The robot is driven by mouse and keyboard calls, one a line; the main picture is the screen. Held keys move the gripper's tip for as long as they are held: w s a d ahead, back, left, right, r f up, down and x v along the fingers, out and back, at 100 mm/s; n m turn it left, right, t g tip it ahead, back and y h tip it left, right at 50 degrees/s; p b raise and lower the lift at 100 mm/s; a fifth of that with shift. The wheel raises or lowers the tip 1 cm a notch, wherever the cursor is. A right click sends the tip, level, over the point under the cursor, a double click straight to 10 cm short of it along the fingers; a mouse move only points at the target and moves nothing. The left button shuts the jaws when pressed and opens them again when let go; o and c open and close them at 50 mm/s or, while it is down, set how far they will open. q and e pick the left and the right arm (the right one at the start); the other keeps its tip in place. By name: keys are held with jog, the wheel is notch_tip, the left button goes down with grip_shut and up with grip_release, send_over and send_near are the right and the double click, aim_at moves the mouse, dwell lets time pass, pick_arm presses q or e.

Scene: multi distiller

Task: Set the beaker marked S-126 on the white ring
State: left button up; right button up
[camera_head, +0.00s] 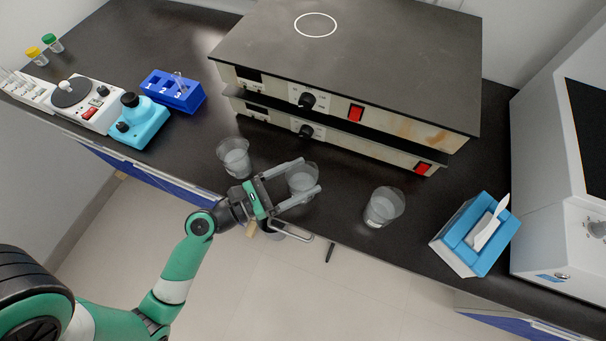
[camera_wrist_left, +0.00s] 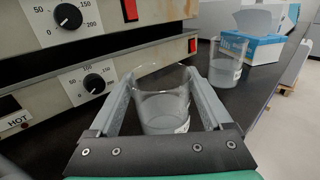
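Three clear beakers stand in a row on the black bench: a left one (camera_head: 234,158), a middle one (camera_head: 302,180) and a right one (camera_head: 384,206). Their labels are too small to read, so I cannot tell which is S-126. My left gripper (camera_head: 309,175) is open around the middle beaker, one finger on each side. The middle beaker (camera_wrist_left: 163,108) shows between the fingers in the left wrist view, close to both; contact is unclear. The white ring (camera_head: 315,25) is marked on the top plate of the stacked hot plates and is empty. My right gripper is not in view.
The stacked hot plates (camera_head: 345,90) stand behind the beakers. A blue tissue box (camera_head: 476,234) and a large white machine (camera_head: 560,180) are at right. A blue tube rack (camera_head: 172,91) and small devices are at left. The bench's front edge lies close to the beakers.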

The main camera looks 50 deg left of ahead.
pick_arm(q)
grip_shut()
jog(key=shift+r, duration=0.1)
notch_tip(320, 180, up, 10)
jog(key=p, duration=0.7)
jog(key=shift+p, duration=0.35)
